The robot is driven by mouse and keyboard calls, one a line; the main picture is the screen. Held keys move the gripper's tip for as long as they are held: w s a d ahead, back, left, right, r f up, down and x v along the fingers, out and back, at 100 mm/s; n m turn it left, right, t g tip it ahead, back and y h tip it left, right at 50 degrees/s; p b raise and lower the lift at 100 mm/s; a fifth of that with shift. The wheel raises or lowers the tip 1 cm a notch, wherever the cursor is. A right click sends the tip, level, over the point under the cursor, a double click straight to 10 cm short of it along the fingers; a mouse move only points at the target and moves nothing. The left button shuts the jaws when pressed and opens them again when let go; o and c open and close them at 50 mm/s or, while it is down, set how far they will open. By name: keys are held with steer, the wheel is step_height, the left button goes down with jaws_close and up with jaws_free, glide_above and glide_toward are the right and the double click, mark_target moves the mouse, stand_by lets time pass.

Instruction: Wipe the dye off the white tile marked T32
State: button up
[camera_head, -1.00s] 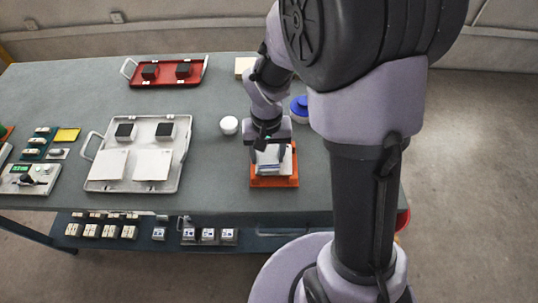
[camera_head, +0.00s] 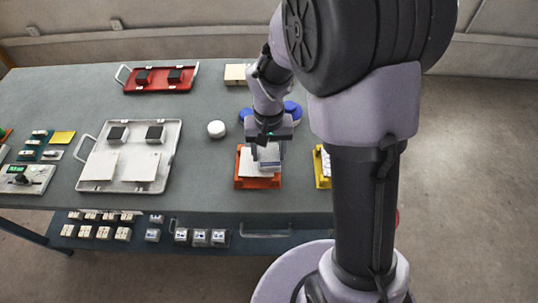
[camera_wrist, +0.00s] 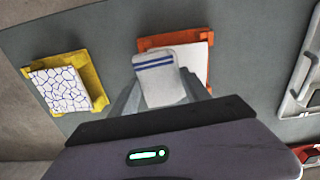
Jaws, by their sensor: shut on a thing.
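A white tile (camera_head: 250,158) rests on an orange stand (camera_head: 257,183) near the table's front edge. The tile (camera_wrist: 200,55) and orange stand (camera_wrist: 172,39) also show in the wrist view, partly covered by the cloth. My gripper (camera_head: 268,153) is shut on a folded white cloth with blue stripes (camera_wrist: 158,78). The cloth is over the tile's right part in the head view; I cannot tell whether they touch. No dye shows on the visible part of the tile, and no T32 mark is readable.
A yellow stand (camera_head: 322,172) is right of the orange one; a blue-lined tile (camera_wrist: 60,88) lies on it in the wrist view. A white tray (camera_head: 174,158) with two white tiles and dark blocks lies left. A white round lid (camera_head: 216,129) and blue round things stand behind.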

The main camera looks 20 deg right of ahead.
steer(key=shift+a+r+p, duration=0.2)
steer(key=shift+r+p, duration=0.4)
steer(key=shift+r, duration=0.3)
step_height(320, 180, up, 4)
steer(key=p, duration=0.3)
